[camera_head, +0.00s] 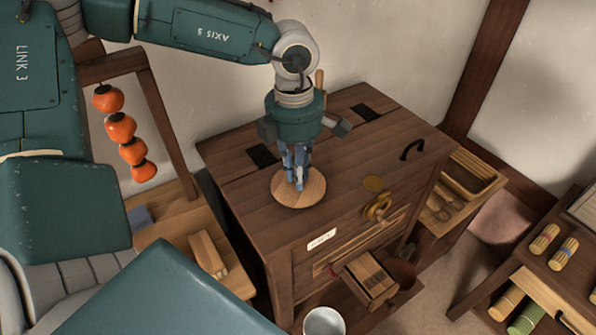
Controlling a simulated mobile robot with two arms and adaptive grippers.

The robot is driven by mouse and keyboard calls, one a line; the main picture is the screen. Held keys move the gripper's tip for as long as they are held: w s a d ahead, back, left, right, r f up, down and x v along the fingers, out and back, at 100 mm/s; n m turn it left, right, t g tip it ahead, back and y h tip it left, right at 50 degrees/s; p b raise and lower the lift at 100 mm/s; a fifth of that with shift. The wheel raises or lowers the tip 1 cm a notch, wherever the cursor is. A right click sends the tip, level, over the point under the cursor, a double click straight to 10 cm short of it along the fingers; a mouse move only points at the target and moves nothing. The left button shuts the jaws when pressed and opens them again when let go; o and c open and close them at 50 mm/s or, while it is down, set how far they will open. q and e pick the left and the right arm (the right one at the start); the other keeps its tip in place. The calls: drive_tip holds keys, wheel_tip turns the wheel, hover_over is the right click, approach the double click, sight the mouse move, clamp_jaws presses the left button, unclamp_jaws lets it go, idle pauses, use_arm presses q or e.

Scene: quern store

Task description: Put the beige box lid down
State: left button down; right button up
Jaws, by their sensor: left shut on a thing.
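The beige box lid is a round, flat light-wood disc (290,199), over the top of the dark wooden cabinet (235,190). My left gripper (297,186) points straight down over the middle of the lid and is shut on it. The fingers hide the part they grip, perhaps a knob. The lid looks level; whether it touches the cabinet top or hangs just above it, I cannot tell. My right gripper is not in view.
A small drawer (371,277) stands open in front. Orange fruits hang (121,127) at the left.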

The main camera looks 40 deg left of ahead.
use_arm(q)
drive_tip(key=shift+f, duration=0.15)
drive_tip(key=c, duration=1.7)
unclamp_jaws()
drive_tip(key=shift+o, duration=0.2)
drive_tip(key=shift+r+p, duration=0.3)
drive_tip(key=shift+p, duration=0.05)
drive_tip(key=shift+w+r+b, duration=0.1)
drive_tip(key=shift+r+b, duration=0.2)
drive_tip(key=shift+r, duration=0.05)
wheel_tip(320, 180, up, 11)
drive_tip(key=b, duration=0.1)
drive_tip(key=shift+s+a+b, duration=0.15)
drive_tip(key=shift+s+b, duration=0.05)
drive_tip(key=shift+b, duration=0.15)
